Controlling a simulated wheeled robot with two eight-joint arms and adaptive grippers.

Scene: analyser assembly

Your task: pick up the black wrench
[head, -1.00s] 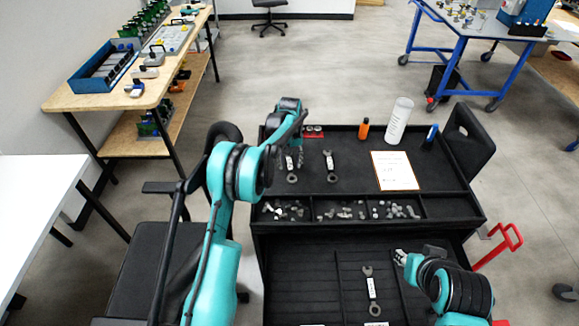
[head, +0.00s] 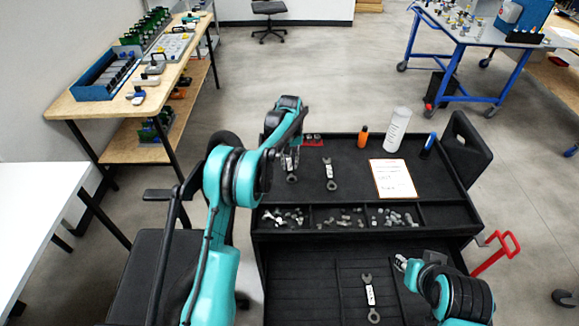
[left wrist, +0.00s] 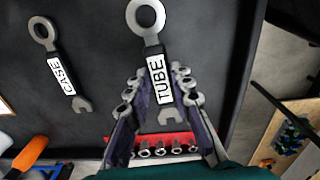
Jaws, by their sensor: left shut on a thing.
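My left gripper (head: 291,158) is at the left of the black cart top, with its fingers around a dark grey wrench (head: 292,178). In the left wrist view this wrench (left wrist: 146,18) carries a white "TUBE" label. The fingers (left wrist: 158,88) are on both sides of its handle, and the gripper is shut on it. Its ring end sticks out past the fingertips. A similar wrench labelled "CASE" (left wrist: 58,70) lies beside it, also seen in the head view (head: 331,175). A third wrench (head: 370,297) lies in the open drawer. My right gripper (head: 402,263) is over the drawer's right part; its jaws are unclear.
A red holder (left wrist: 165,143) with metal sockets is close behind the held wrench. Small parts fill the front compartments (head: 368,229).

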